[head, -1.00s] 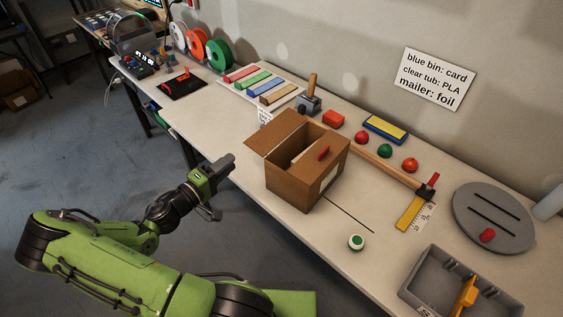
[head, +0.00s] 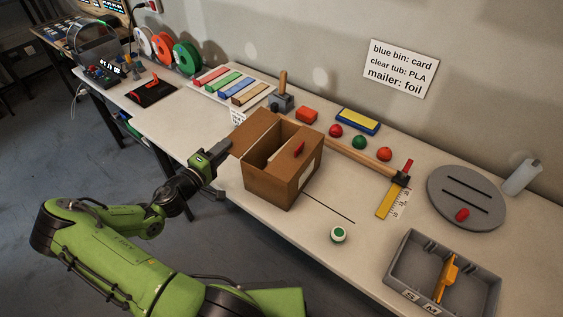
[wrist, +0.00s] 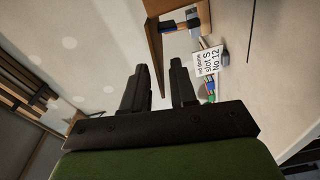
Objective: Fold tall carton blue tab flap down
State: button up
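The tall brown carton (head: 270,186) stands upright on the bench. Its top is at least partly open, and one flap (head: 252,133) sticks out to the left. A red tab (head: 299,149) shows on the right part of its top; I see no blue tab on it in the head view. My gripper (head: 226,146) is at the carton's left, its tips close to the left flap; I cannot tell whether they touch.
A printed card (wrist: 207,62) is behind the carton. A green-and-white round piece (head: 338,234) lies in front, with a grey divided bin (head: 400,262) at the right.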

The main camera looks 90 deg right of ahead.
grip_shut()
jog(key=shift+s+a+r+m+b, duration=0.15)
jog(key=shift+r+m+b, duration=0.35)
jog(key=shift+m+b, duration=0.6)
jog(key=shift+s+a+r+m+b, duration=0.15)
jog(key=shift+r+m+b, duration=0.35)
jog(key=shift+m+b, duration=0.6)
jog(key=shift+s+a+r+m+b, duration=0.15)
jog(key=shift+s+r+m+b, duration=0.1)
jog(key=shift+m+b, duration=0.6)
jog(key=shift+s+a+r+m+b, duration=0.15)
jog(key=shift+r+m+b, duration=0.1)
jog(key=shift+m+b, duration=0.6)
jog(key=shift+s+a+r+m+b, duration=0.1)
jog(key=shift+s+r+m+b, duration=0.15)
jog(key=shift+m+b, duration=0.55)
